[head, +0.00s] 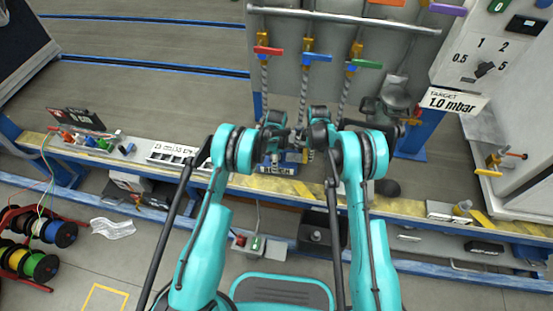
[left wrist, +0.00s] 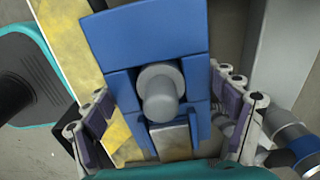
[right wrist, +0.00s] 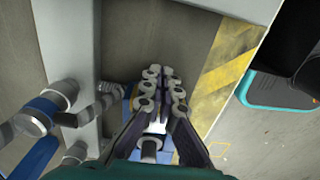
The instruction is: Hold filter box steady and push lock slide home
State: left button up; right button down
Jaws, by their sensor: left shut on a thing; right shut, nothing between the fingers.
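The filter box appears to be the blue box (head: 281,168) at the bench edge in the head view, partly hidden by my grippers. In the left wrist view it is a blue block (left wrist: 155,35) with a round grey knob (left wrist: 160,90) and a pale metal strip (left wrist: 173,142) below the knob. I cannot tell which part is the lock slide. My left gripper (head: 273,137) is shut on the box, its fingers on both sides. My right gripper (right wrist: 162,82) is shut and empty, close beside the left one. Some blue shows behind its fingers; contact cannot be told.
The yellow-edged bench (head: 400,198) runs across the view. Behind the box stands a grey panel with red (head: 267,50), blue (head: 317,57) and green (head: 366,64) valve handles. A dial cabinet (head: 495,60) is at right. Cable reels (head: 40,250) stand on the floor at left.

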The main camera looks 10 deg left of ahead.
jog(key=shift+a, duration=1.35)
jog(key=shift+d, duration=0.2)
dwell(0.4)
jog(key=shift+d, duration=0.85)
notch_tip(320, 180, up, 8)
dwell(0.3)
pick_arm(q)
jog(key=o, duration=1.3)
notch_tip(320, 180, up, 12)
